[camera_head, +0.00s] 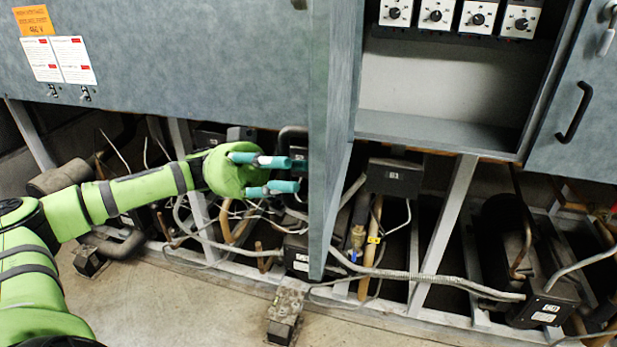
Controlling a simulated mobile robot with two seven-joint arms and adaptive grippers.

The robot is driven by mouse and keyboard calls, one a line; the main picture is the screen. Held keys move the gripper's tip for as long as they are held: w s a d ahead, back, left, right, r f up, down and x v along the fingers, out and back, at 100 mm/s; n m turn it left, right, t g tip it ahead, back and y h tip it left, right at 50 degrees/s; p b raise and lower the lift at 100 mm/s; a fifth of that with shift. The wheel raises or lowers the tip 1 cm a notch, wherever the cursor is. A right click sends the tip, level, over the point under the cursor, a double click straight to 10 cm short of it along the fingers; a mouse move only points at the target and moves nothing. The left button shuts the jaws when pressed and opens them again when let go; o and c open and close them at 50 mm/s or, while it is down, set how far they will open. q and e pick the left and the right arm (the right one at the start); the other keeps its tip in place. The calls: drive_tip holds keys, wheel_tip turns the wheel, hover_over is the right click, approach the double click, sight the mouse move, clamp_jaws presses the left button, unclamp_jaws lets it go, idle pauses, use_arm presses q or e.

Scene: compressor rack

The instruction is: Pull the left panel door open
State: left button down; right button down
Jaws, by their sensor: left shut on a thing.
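The left panel door (331,120) is a grey-blue metal panel. It stands swung out from the cabinet toward me and shows nearly edge-on, with the compartment (440,90) to its right exposed. My left gripper (287,175) has a green body and teal fingertips and is at the door's left, outer side. It is shut on the dark door handle (290,131), whose curved upper part shows just above the fingers; the exact grip is hard to see. My right gripper is not in view.
Several dials (437,15) sit in the open compartment. A right door (580,110) with a black handle is at the right edge. Below are frame bars, pipes, cables and compressors (545,300). A grey pedestal foot (287,308) stands on the floor.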

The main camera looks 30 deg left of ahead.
use_arm(q)
drive_tip(key=shift+s+a, duration=0.1)
drive_tip(key=shift+a, duration=0.4)
drive_tip(key=c, duration=1.4)
unclamp_jaws()
drive_tip(key=v, duration=1.2)
drive_tip(key=shift+a, duration=0.1)
